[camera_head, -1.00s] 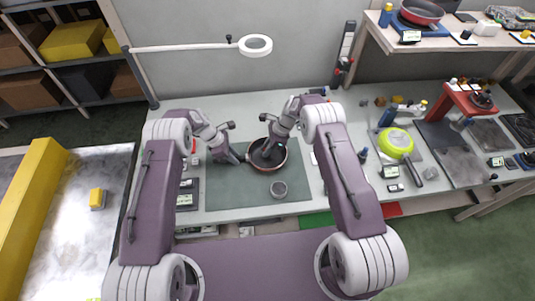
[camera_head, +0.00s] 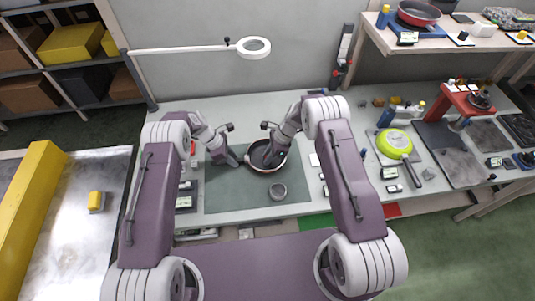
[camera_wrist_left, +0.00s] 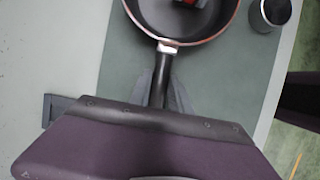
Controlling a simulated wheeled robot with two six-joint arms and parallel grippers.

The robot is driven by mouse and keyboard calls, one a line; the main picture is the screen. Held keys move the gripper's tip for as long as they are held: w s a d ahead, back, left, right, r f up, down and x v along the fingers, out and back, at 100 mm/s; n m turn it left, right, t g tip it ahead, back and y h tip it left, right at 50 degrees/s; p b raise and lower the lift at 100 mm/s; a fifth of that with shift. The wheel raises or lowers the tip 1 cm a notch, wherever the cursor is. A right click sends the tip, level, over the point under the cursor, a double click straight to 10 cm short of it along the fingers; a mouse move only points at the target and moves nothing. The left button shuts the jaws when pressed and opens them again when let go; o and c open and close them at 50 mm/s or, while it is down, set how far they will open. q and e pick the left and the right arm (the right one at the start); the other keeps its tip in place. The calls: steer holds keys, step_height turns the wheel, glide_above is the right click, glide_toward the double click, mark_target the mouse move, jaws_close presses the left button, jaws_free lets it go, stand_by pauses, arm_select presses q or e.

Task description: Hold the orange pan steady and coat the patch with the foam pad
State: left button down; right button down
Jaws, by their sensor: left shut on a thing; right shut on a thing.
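The orange pan (camera_head: 265,169) lies on the green mat, with a dark inside and a thin copper-orange rim. It also shows in the left wrist view (camera_wrist_left: 203,38), where its handle (camera_wrist_left: 163,66) points toward my left gripper (camera_wrist_left: 160,92). My left gripper (camera_head: 238,159) is shut on this handle. My right gripper (camera_head: 268,157) reaches down inside the pan, shut on the foam pad. The pad is too small and covered to make out in the head view; a red bit shows inside the pan at the top edge of the wrist view. The patch cannot be made out.
A small round grey tin (camera_head: 277,191) stands on the mat (camera_head: 235,196) in front of the pan. A lime-green pan (camera_head: 394,141) lies at the right, and a red stand (camera_head: 467,98) stands beyond it. A ring lamp (camera_head: 254,47) hangs over the back of the table.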

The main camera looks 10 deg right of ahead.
steer(key=shift+w, duration=1.75)
steer(key=shift+r, duration=3)
step_height(320, 180, up, 3)
steer(key=shift+f, duration=0.15)
